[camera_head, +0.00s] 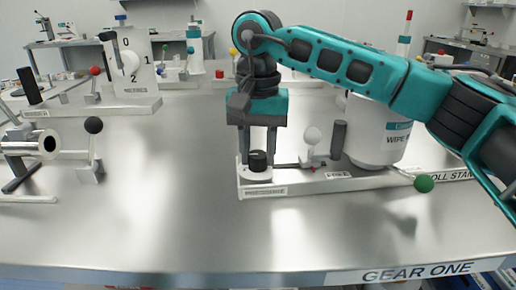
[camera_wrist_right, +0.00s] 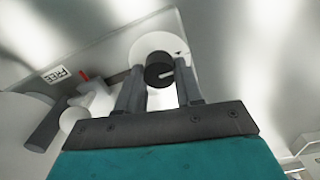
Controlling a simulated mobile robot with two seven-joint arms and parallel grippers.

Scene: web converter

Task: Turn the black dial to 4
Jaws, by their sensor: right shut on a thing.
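The black dial (camera_head: 258,161) sits upright on a round white base (camera_head: 257,174) at the left end of a long white plate on the metal table. My right gripper (camera_head: 258,154) comes straight down over the dial. Its fingers (camera_wrist_right: 158,84) are shut on the dial, one on each side. Numbers around this dial are too small or hidden to read. My left gripper is in neither view.
A white ball knob (camera_head: 312,136), a dark grey post (camera_head: 338,138) and a white roll (camera_head: 378,130) stand right of the dial. A green ball handle (camera_head: 424,183) sticks out in front. The table's middle is clear.

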